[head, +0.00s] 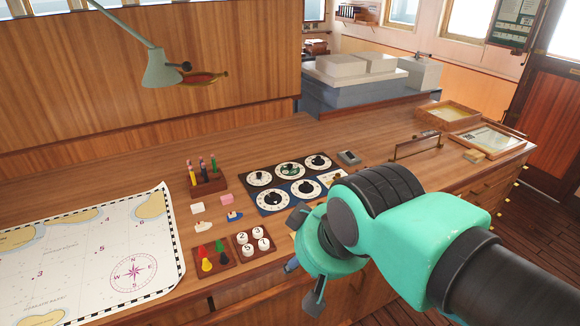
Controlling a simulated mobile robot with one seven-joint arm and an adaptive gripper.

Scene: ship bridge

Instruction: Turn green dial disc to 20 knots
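The green dial disc (289,170) is the middle dial in the back row of a dark panel on the wooden desk. It has a green centre inside a pale ring; its numbers and setting are too small to read. My gripper (298,258) is at the desk's front edge, nearer the camera than the panel and apart from the green dial. Its dark fingers are spread, with nothing seen between them.
Other black-and-white dials (271,198) surround the green one. A pen holder (207,182), small blocks, a tray of coloured pegs (214,257) and a tray of numbered discs (253,242) stand left. A chart (85,255) covers the far left. A metal-handled frame (417,147) stands right.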

